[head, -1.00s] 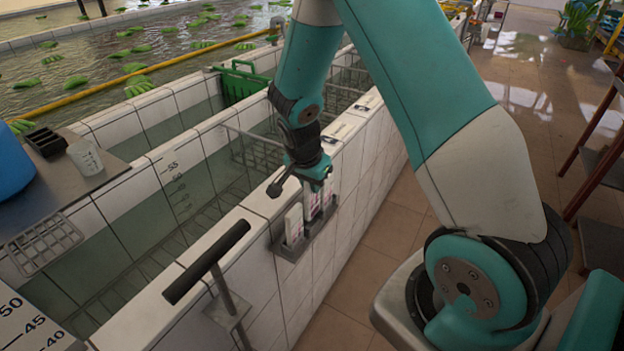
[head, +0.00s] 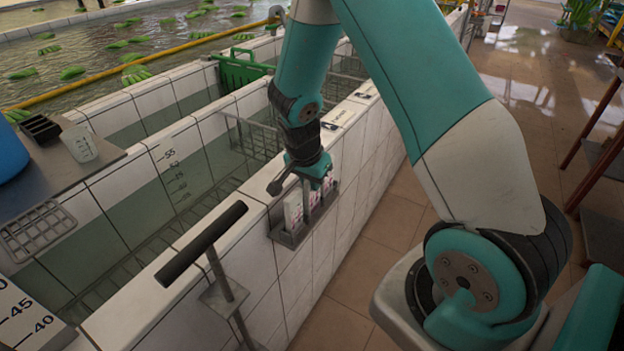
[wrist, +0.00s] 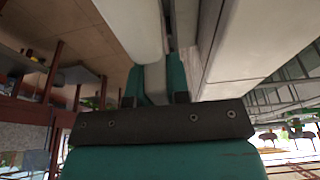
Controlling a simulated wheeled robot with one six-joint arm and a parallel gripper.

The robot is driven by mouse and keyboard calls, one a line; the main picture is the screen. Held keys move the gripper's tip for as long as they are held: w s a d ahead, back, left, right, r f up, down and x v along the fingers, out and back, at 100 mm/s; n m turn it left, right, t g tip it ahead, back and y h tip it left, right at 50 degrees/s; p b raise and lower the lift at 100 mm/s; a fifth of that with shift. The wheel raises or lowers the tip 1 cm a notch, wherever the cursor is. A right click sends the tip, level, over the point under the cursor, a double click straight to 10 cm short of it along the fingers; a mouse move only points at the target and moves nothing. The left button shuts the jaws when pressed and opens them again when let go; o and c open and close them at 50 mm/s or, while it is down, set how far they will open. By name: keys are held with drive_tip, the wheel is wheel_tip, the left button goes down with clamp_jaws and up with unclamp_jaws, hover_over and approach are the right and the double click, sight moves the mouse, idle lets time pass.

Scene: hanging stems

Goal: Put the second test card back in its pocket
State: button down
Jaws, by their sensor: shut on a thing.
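A grey pocket rack (head: 288,240) hangs on the outer face of the white tiled tank wall, below its top edge. White test cards with pinkish marks stand in it; one card (head: 292,211) is at the left. My gripper (head: 313,184) is right over the rack, pointing down, with its jaws shut on a card at the rack's right part. That card's lower part appears to be inside the rack; how deep it sits is hidden. In the wrist view a pale grey card (wrist: 155,82) shows between the two teal fingers of my gripper (wrist: 156,92).
A T-shaped dark handle (head: 202,243) on a metal post stands left of the rack. A wire basket (head: 255,138) and a green crate (head: 240,70) hang in the tank. A steel table with a cup (head: 78,143) is at the left. The floor right of the wall is clear.

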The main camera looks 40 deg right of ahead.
drive_tip(key=shift+f, duration=0.35)
drive_tip(key=c, duration=1)
unclamp_jaws()
drive_tip(key=b+v, duration=0.2)
drive_tip(key=v, duration=1.5)
drive_tip(key=s+a+r+n+y, duration=0.1)
drive_tip(key=s+a+n+y, duration=0.1)
drive_tip(key=s+a+n, duration=0.4)
drive_tip(key=s+a+r+n+y, duration=0.2)
drive_tip(key=s+a+n, duration=0.4)
drive_tip(key=s+n, duration=0.1)
drive_tip(key=s+a+r+n+g+y, duration=0.1)
drive_tip(key=s+a+r+n+y, duration=0.1)
drive_tip(key=s+a+n, duration=0.4)
drive_tip(key=shift+s+r+n+y, duration=0.25)
drive_tip(key=shift+s+n+y, duration=0.35)
drive_tip(key=shift+s+n, duration=0.3)
